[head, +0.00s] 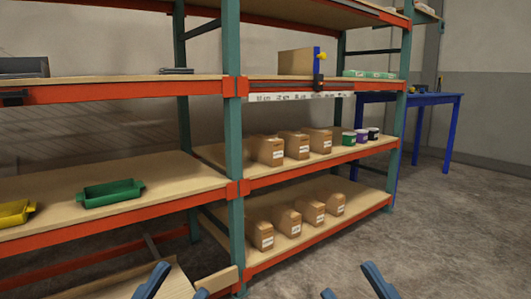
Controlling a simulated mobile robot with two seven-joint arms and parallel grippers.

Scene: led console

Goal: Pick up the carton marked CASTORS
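Brown cartons with small white labels stand on the right bay of the rack. Several smaller cartons (290,222) stand in a row on the lower shelf. The labels are too small to read, so I cannot tell which carton is marked CASTORS. My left gripper (179,284) and my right gripper (352,285) show only their blue fingertips at the bottom edge. Both are open, with nothing seen between the fingers, and apart from the cartons.
Green rack uprights (235,150) and orange beams (330,229) frame the shelves. Green (110,193) and yellow (14,213) trays lie on the left shelf. A blue table (430,99) stands behind. The floor (440,245) at right is clear.

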